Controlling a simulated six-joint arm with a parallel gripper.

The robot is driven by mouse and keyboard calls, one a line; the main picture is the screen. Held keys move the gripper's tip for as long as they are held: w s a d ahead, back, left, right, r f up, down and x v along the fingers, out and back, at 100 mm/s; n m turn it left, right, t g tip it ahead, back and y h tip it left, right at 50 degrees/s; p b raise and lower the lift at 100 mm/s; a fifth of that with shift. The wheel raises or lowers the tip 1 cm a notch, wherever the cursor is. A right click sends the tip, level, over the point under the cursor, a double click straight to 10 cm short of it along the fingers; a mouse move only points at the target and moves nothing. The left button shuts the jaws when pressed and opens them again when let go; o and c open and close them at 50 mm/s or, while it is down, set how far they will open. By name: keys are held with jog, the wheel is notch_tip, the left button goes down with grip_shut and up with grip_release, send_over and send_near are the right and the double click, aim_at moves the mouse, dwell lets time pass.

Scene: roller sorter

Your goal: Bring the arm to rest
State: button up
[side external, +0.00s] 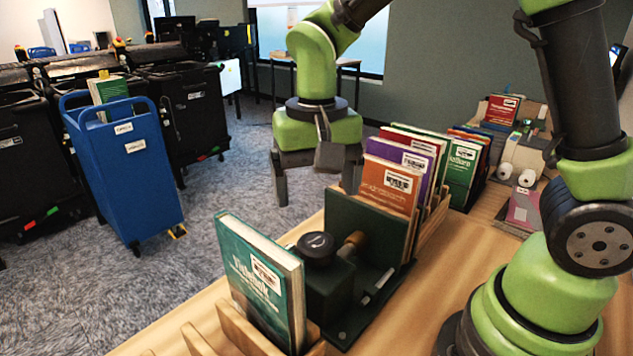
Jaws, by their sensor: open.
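My gripper (315,186) hangs in the upper middle of the side external view, pointing down. Its two grey fingers are apart, with nothing visible between them. In the picture it is left of and partly behind the row of books; how far it stands from them is hard to tell. My arm bends up out of the top of the view and comes back down to its base at the lower right.
A teal book (262,283) stands tilted in a wooden rack (240,330). A dark green device with a black knob (316,248) sits beside it. Upright books (390,183) line the table behind. A blue cart (130,180) and black bins (190,110) stand on open carpet.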

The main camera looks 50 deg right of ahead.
jog(key=s+d+r+n+t+y, duration=0.2)
jog(key=s+d+r+t, duration=0.1)
jog(key=s+r+t, duration=0.4)
jog(key=s+r, duration=0.3)
jog(key=s, duration=0.3)
jog(key=shift+d+n, duration=0.15)
jog(key=shift+n, duration=0.15)
